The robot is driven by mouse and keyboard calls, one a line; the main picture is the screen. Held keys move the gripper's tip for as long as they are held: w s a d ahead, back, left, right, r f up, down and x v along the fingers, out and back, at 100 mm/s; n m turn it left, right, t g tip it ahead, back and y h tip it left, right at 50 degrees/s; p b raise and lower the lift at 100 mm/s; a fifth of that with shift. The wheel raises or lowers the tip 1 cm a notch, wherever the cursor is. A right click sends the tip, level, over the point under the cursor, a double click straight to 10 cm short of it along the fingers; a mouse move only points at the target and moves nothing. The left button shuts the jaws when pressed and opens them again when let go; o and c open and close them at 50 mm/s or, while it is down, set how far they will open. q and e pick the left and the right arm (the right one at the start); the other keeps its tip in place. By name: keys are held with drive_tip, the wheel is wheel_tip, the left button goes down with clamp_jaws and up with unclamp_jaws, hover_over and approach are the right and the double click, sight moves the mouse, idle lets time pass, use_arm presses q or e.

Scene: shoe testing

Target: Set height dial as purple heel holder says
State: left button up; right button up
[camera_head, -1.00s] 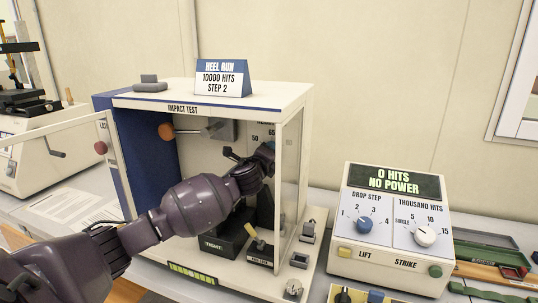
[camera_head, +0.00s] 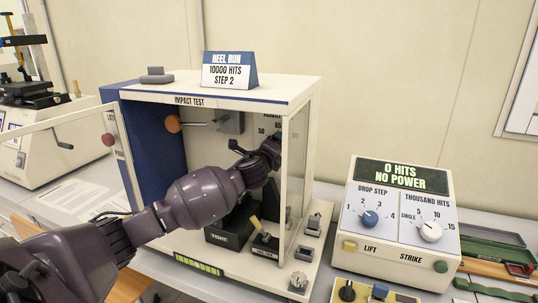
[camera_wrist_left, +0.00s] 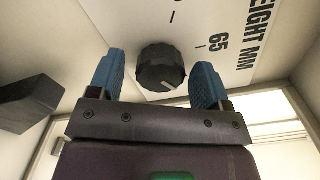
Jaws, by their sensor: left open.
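The height dial (camera_wrist_left: 160,67) is a black ribbed knob on the white back panel of the impact test box, under the "HEIGHT MM" lettering. Its white mark points to the lower right in the wrist view, and the 65 label (camera_wrist_left: 218,42) is to its right. My left gripper (camera_wrist_left: 161,72) is open, with one blue finger on each side of the dial; I cannot tell whether they touch it. In the head view my left arm reaches into the impact test box (camera_head: 215,93) and hides the dial. I cannot make out a purple heel holder.
The box's clear door (camera_head: 60,135) stands open at the left. A black block marked "TIGHT" (camera_head: 222,238) and a yellow lever (camera_head: 256,224) are below my arm. A control console (camera_head: 400,240) reading "0 HITS NO POWER" stands at the right. A "HEEL RUN" sign (camera_head: 229,72) is on top.

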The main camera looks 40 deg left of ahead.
use_arm(q)
drive_tip(key=b+v, duration=0.1)
drive_tip(key=v, duration=0.9)
drive_tip(key=shift+s, duration=0.2)
use_arm(e)
drive_tip(key=shift+w+f, duration=0.25)
drive_tip(key=shift+w, duration=0.1)
